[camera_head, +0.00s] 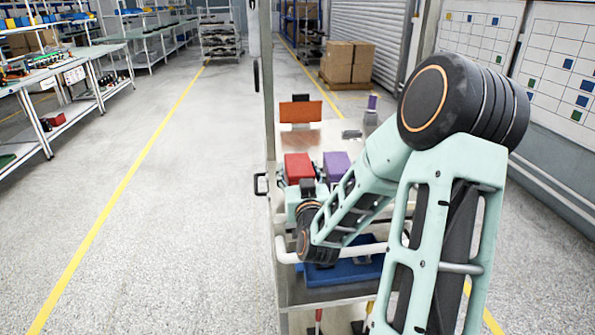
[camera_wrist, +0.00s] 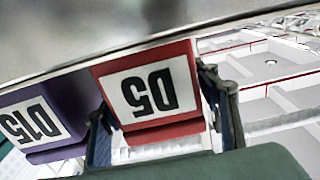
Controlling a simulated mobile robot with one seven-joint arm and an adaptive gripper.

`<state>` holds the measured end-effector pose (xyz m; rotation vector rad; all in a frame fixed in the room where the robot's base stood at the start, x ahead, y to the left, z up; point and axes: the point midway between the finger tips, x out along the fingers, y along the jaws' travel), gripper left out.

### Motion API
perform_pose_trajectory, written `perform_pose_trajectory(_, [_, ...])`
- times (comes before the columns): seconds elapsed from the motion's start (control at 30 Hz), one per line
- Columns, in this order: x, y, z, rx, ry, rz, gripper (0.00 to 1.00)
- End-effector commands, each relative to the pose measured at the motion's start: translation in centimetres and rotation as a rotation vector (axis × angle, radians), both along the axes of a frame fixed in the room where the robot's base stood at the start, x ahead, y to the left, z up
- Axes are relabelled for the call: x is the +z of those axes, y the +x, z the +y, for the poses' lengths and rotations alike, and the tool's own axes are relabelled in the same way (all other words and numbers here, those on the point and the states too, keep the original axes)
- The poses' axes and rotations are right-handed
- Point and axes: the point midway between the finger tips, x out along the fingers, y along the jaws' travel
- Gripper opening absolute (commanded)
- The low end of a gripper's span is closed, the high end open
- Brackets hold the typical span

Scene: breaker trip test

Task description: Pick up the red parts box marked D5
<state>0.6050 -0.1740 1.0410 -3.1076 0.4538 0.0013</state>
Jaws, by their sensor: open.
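The red parts box (camera_head: 299,167) stands on the cart beside the purple box, just beyond my gripper (camera_head: 307,187) in the head view. In the wrist view the red box (camera_wrist: 152,95) shows its white label reading D5, upside down. My gripper (camera_wrist: 153,95) is open, with one dark finger on each side of the red box. The right finger is very close to the box's side; whether either touches is unclear. The purple box (camera_head: 337,167) is right of the red one in the head view; in the wrist view it (camera_wrist: 45,115) is labelled D15.
Open floor (camera_head: 190,220) lies to the left. Stacked cartons (camera_head: 348,62) stand behind.

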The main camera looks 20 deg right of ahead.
Motion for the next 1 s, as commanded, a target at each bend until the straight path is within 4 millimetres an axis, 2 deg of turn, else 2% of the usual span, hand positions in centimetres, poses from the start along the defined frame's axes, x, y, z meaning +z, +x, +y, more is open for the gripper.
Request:
perform_pose_trajectory(0.27, [-0.02,-0.05,0.01,0.0,0.0,0.0,0.56])
perform_pose_trajectory(0.67, [0.01,-0.04,0.0,0.0,-0.001,0.0,0.14])
perform_pose_trajectory(1.0, [0.51,0.12,-0.03,0.0,-0.003,-0.003,0.13])
